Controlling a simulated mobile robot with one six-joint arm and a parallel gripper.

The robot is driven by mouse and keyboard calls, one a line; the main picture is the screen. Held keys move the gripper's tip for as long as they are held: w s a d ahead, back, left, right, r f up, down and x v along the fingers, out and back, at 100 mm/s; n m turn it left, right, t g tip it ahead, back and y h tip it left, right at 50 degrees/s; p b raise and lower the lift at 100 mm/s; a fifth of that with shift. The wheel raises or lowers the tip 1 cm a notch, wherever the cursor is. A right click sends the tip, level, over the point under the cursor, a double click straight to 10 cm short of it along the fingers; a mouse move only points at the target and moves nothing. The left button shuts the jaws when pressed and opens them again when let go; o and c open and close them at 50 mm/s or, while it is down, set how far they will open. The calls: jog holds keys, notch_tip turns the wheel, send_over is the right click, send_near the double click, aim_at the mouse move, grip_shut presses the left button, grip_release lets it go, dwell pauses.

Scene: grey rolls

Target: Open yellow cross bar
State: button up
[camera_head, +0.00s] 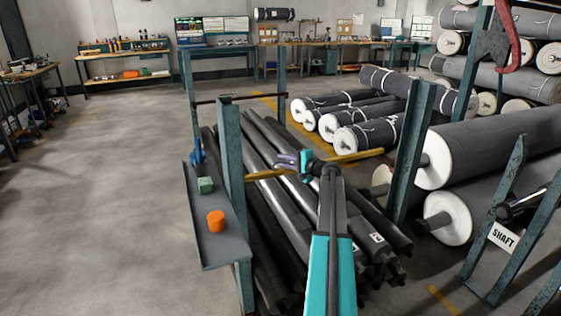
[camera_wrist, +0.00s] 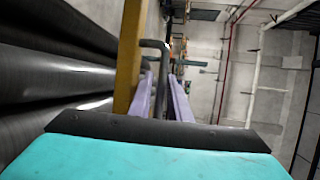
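The yellow cross bar (camera_head: 358,156) spans the front of the rack of dark rolls, between two blue-green posts. In the wrist view the bar (camera_wrist: 129,50) runs upright just left of my fingers. A dark bent handle (camera_wrist: 155,44) comes off the bar and turns down between the fingers. My gripper (camera_head: 290,160) is at the bar, left of its middle. In the wrist view its two lilac fingers (camera_wrist: 162,95) stand apart on either side of the handle. They look open; contact with the handle is not clear.
A narrow grey shelf (camera_head: 219,243) holds an orange cylinder (camera_head: 216,221), a green block (camera_head: 206,185) and a blue tool (camera_head: 197,152). A stand with a SHAFT sign (camera_head: 503,236) is at lower right. The left floor is clear.

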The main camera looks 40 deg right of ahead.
jog(key=shift+w+f, duration=0.2)
jog(key=shift+w, duration=1)
